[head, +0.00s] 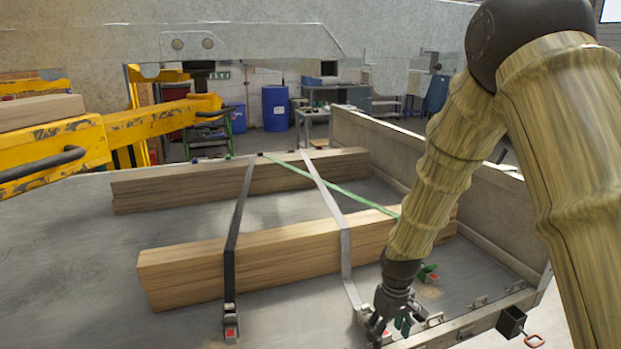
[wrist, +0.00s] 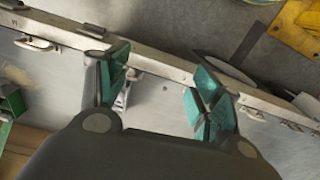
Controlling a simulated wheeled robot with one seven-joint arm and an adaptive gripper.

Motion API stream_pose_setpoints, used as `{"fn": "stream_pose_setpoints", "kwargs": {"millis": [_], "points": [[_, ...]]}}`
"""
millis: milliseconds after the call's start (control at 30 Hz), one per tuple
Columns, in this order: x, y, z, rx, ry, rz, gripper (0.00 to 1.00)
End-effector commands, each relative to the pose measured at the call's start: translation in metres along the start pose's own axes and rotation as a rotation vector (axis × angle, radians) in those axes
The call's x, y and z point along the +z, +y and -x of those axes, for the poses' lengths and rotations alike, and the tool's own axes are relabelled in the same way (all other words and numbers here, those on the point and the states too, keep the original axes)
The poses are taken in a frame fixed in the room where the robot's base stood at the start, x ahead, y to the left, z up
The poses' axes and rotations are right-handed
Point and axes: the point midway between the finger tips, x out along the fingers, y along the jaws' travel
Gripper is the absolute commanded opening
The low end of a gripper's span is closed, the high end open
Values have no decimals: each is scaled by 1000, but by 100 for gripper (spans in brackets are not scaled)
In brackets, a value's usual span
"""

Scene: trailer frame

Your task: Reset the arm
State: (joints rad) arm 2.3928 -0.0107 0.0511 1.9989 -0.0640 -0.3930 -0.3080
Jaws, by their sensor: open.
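My arm reaches down from the upper right of the head view, wrapped in a yellowish ribbed cover. My gripper (head: 388,322) is at its lower end, low over the near edge of the trailer bed, to the right of the grey strap's lower end. In the wrist view, my gripper (wrist: 160,88) shows two green-padded fingers spread apart with nothing held between them. The metal edge rail (wrist: 75,40) of the trailer runs beneath the fingers. I cannot tell whether a fingertip touches it.
Two timber stacks (head: 215,265) lie on the trailer bed (head: 90,270) under a dark strap (head: 236,225), a grey strap (head: 335,225) and a green strap (head: 340,190). A side wall (head: 450,170) stands at right. A yellow machine arm (head: 150,122) reaches in from left.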

Motion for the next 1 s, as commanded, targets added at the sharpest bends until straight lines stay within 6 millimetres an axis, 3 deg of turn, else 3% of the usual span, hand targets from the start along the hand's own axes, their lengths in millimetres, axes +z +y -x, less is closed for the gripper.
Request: {"fn": "stream_pose_setpoints", "kwargs": {"millis": [367,567,800,1000], "points": [[36,-10,-61,-16,-2,-59,65],[69,-23,-107,-25,-2,-106,65],[144,-49,-180,-34,-3,-206,65],[218,-73,-226,-32,-5,-298,65]]}}
